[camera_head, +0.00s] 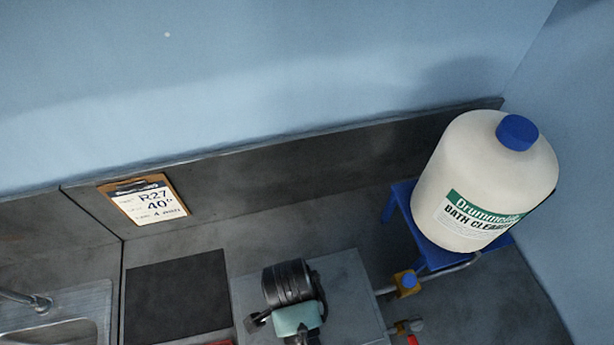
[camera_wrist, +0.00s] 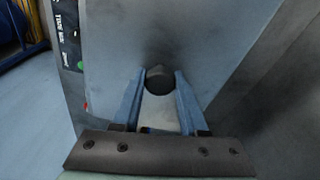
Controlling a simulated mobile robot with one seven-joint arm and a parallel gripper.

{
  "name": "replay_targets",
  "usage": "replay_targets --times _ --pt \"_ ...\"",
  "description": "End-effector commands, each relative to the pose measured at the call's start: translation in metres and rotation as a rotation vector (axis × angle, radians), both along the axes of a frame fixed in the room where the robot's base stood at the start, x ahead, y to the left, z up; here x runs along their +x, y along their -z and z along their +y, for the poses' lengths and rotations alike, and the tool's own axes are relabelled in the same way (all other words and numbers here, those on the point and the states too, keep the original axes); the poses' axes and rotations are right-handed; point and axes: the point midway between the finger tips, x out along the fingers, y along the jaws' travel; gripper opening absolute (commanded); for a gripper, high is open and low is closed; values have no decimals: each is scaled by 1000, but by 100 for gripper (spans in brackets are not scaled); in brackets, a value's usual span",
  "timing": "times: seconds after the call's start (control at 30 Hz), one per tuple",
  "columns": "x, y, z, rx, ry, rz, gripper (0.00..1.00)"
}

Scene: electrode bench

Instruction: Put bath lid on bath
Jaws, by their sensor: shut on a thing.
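My gripper (camera_wrist: 162,90) shows two blue fingers in the wrist view, shut on a small dark knob (camera_wrist: 158,76). The knob stands on a broad flat grey plate, which looks like the bath lid (camera_wrist: 120,45). In the head view the grey plate (camera_head: 345,285) lies under my wrist at the bottom middle, and my wrist hides its near part and the knob. The bath seems to be the grey body (camera_wrist: 66,95) with a dark labelled panel at the left of the wrist view. I cannot tell whether the lid rests on it or is held just above.
A large white bath cleaner bottle (camera_head: 470,190) with a blue cap stands on a blue stand (camera_head: 400,205) at the right. Pipes with valves (camera_head: 407,282) sit beside the plate. A dark square (camera_head: 180,295), a clipboard (camera_head: 147,200) and a sink (camera_head: 55,318) are at the left.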

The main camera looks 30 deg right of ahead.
Motion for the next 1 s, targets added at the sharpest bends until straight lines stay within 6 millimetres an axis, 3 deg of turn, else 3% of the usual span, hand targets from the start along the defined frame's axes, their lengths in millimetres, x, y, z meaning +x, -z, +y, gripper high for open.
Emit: replay_targets --times 0.73,0.77,0.93,1.0 --pt "1 9 0 -1 0 -2 0" --pt "1 9 0 -1 1 -2 44" --pt "0 8 0 0 0 -2 75" --pt "0 8 0 0 0 -1 77"
